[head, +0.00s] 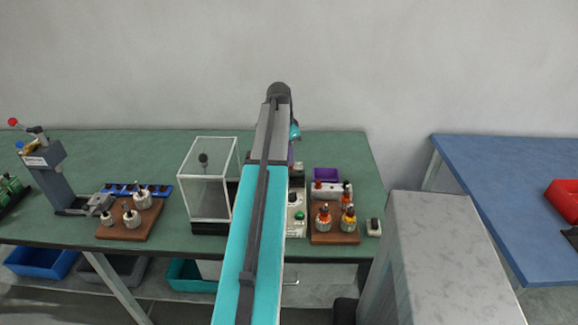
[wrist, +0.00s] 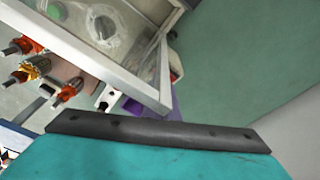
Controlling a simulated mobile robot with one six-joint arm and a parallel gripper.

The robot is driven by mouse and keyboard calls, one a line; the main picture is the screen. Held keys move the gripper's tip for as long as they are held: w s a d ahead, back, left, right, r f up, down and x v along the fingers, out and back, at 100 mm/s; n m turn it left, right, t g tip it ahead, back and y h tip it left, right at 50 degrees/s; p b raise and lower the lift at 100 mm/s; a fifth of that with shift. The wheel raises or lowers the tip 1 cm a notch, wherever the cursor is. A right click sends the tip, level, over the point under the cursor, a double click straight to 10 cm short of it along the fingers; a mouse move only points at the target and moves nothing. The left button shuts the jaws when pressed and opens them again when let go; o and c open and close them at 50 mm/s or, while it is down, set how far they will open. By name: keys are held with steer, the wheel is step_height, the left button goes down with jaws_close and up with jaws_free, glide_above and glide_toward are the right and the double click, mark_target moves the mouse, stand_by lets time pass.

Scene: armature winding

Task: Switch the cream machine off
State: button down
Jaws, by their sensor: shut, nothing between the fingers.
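The cream machine (head: 296,222) stands on the green bench in the head view, mostly hidden behind my raised arm. A strip of its front shows right of the arm, with a green button (head: 299,215) and a dark knob above it. My gripper's fingers show in neither view. Whether they touch the machine is hidden.
A clear-walled box (head: 208,218) stands left of my arm. Right of the machine are a brown board (head: 333,237) with several orange-topped armatures, a purple bin (head: 326,175) and a small switch box (head: 374,227). A grey block (head: 450,250) stands front right. The bench's back is clear.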

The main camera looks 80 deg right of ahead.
steer(key=shift+r, duration=0.1)
step_height(320, 180, up, 7)
steer(key=p, duration=0.4)
steer(key=shift+p, duration=0.35)
stand_by(0.4)
stand_by(0.5)
